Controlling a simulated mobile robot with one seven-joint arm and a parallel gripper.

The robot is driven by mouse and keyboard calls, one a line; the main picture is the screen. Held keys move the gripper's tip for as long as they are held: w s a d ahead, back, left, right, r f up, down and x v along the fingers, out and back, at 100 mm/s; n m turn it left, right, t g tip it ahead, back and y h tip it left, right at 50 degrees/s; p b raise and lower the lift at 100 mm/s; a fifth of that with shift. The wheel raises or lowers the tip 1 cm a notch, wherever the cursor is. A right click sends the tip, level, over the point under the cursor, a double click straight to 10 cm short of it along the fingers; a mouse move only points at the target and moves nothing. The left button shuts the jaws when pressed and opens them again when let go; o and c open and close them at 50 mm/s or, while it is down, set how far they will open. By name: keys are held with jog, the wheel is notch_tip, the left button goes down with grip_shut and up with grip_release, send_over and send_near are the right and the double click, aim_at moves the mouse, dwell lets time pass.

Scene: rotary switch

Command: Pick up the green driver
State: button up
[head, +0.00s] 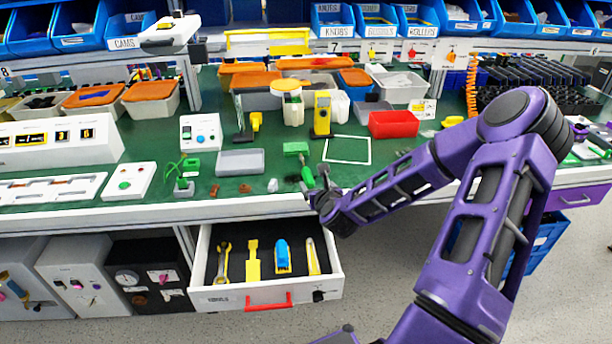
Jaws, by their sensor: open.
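A green tool that looks like the driver (297,148) lies on the green bench top, near the front edge. Its green head is at the back, and a further green part shows toward the front, close to my gripper. My gripper (316,184) is at the bench's front edge, just right of and in front of this tool. It is open, and I see nothing held between its fingers. The fingers are small and dark here, so I cannot tell whether they touch the tool.
An open drawer (222,298) with several yellow and blue tools juts out below the bench. A red bin (394,124) and a white square outline (347,150) lie behind my gripper. A small green device (182,176) stands left. A clear grey tray (240,163) lies between.

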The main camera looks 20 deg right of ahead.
send_near(308, 173)
jog(key=x, duration=0.3)
jog(key=shift+w+a, duration=0.25)
jog(key=shift+w, duration=0.15)
jog(key=shift+d+b+x, duration=0.15)
jog(key=shift+b+x, duration=0.1)
jog(key=shift+x, duration=1.2)
jog(key=shift+d+b+x, duration=0.1)
jog(key=shift+b+x, duration=0.1)
jog(key=shift+x, duration=1.3)
jog(key=shift+s, duration=0.1)
grip_shut()
